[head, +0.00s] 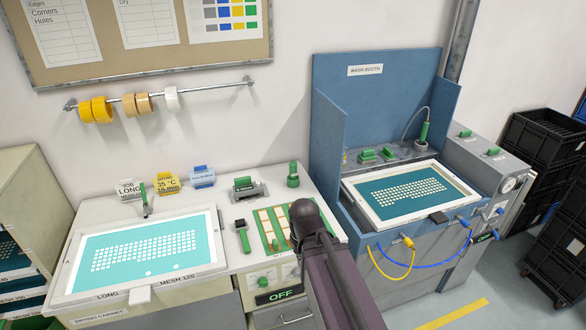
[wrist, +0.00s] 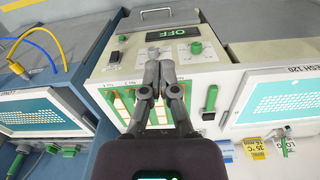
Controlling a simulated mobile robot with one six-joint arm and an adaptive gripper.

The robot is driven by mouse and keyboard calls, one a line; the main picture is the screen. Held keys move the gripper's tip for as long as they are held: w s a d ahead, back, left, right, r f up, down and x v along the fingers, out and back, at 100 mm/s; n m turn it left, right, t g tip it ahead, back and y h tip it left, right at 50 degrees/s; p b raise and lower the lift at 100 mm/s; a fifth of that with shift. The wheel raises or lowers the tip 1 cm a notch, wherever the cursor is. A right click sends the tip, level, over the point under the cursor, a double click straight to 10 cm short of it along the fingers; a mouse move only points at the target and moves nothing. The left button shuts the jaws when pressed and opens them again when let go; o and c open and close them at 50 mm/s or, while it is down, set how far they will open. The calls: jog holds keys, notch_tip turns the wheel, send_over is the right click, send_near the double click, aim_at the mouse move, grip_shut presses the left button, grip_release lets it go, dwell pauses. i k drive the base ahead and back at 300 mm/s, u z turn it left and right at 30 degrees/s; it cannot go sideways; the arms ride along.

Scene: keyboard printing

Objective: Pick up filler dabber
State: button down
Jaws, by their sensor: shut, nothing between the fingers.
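Two tools could be the filler dabber; I cannot tell which. A green-handled tool with a black block head (head: 242,235) lies on the bench left of the green tray. It also shows in the wrist view (wrist: 210,102), right of my fingers. A slim upright tool with a green top (head: 144,198) stands at the back edge of the left screen and shows in the wrist view (wrist: 284,146). My gripper (wrist: 160,52) is shut and empty, above the bench front near the OFF panel. In the head view its fingertips are hidden behind my arm.
The green tray with pale strips (head: 268,229) lies under my gripper. The left screen frame (head: 68,268) and wash booth (head: 330,140) flank the bench. A green knob-like item (head: 293,175) and green-topped grey block (head: 245,186) stand at the back. Cards (head: 167,185) stand behind the screen.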

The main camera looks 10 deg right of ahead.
aim_at(292, 165)
jog(key=k, duration=0.65)
jog(key=u, duration=0.5)
jog(key=i, duration=1.5)
jog(key=z, duration=0.4)
jog(key=i, duration=0.45)
jog(key=z, duration=0.3)
